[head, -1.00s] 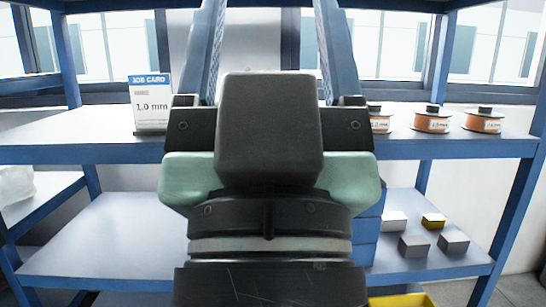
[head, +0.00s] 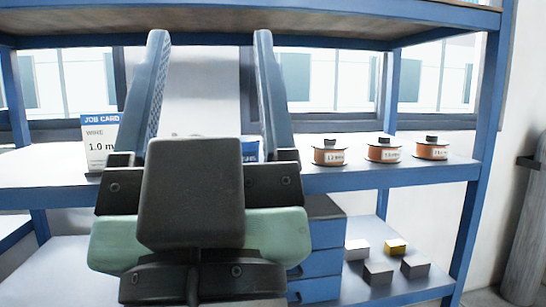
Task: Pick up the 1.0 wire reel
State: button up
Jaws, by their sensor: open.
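Three orange wire reels with dark knobs stand upright in a row on the middle shelf, right of my gripper in the head view. They are the left reel (head: 330,155), the middle reel (head: 383,152) and the right reel (head: 432,150). Their small white labels are too blurred to tell surely which is the 1.0 reel. My gripper (head: 211,42) is open and empty, its two blue fingers wide apart. It is left of the reels and touches none of them. Its dark body hides part of the shelf behind.
A job card (head: 101,142) reading "WIRE 1.0 m…" stands on the shelf at left. A partly hidden blue-topped card (head: 250,150) shows behind my gripper. Grey blocks (head: 378,273) and a yellow block (head: 396,247) lie on the lower shelf. An upper shelf (head: 330,20) overhangs the reels.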

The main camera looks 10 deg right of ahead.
aim_at(383, 151)
jog(key=l+z, duration=0.25)
jog(key=z, duration=0.2)
jog(key=i+l+z, duration=0.1)
jog(key=l+z, duration=0.15)
jog(key=z, duration=0.25)
